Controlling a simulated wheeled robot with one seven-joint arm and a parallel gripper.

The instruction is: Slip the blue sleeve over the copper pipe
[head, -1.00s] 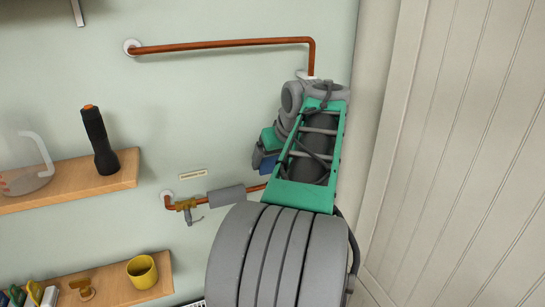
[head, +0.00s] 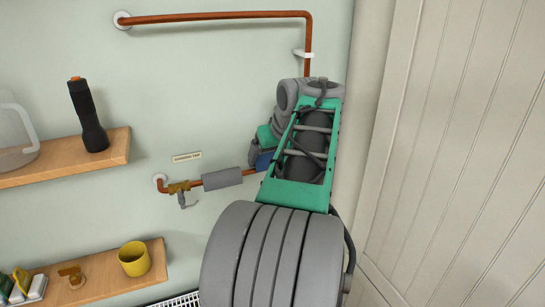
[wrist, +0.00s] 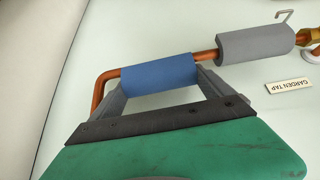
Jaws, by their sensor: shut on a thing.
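The blue sleeve (wrist: 158,78) is held between the two grey fingers of my gripper (wrist: 163,84), seen in the wrist view. In the head view the sleeve (head: 264,161) shows only as a small blue patch beside my gripper (head: 262,150). The copper pipe (wrist: 98,92) comes out past both ends of the sleeve, nearer its upper edge than its middle. I cannot tell whether the sleeve is around the pipe or just in front of it. In the head view the low copper pipe (head: 250,171) runs behind my gripper.
A grey sleeve (head: 222,179) sits on the same pipe, left of my gripper, near a brass tap (head: 179,187). Shelves with a flashlight (head: 88,115) and yellow cup (head: 134,259) are at left. A panelled wall (head: 460,150) stands right.

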